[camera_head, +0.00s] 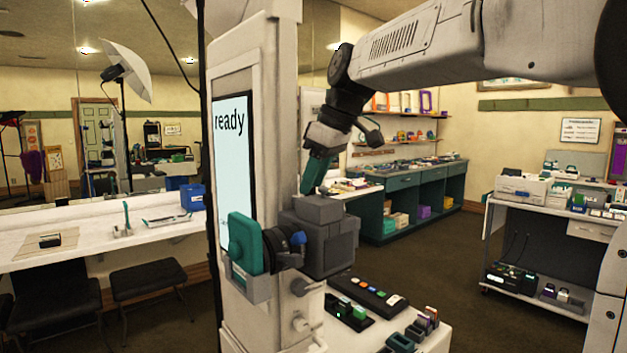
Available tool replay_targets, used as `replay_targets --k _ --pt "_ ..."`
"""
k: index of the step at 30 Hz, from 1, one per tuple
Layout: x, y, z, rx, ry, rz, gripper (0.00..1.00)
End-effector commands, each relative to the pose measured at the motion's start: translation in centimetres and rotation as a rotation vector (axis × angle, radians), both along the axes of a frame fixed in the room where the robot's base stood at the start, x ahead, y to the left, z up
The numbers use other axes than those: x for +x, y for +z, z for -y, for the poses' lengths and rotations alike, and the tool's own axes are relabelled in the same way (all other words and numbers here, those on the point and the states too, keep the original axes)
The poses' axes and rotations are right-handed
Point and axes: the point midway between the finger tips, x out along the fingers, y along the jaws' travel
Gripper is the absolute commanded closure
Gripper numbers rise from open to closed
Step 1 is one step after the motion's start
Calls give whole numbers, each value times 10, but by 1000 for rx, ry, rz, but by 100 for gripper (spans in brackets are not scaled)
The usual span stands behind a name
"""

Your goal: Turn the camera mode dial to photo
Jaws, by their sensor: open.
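A dark grey boxy camera body (332,243) is mounted at the side of a pale booth column, with a raised block (319,208) on top. A dark round part with a blue piece (297,239) sticks out at its left. I cannot make out the mode dial or its setting.
The column carries a screen (232,165) reading "ready" and a teal block (245,243) in a grey holder. Below the camera, a white table (437,342) holds a button strip (366,293) and small coloured items. A grey cart (540,233) stands at right. Open floor lies between.

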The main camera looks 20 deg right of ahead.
Motion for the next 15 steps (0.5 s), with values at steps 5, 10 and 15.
replay_targets --k 5,10,15 --pt "2 -7 -2 0 0 -1 56" --pt "2 -7 -2 0 0 0 56" --pt "2 -7 -2 0 0 0 98"
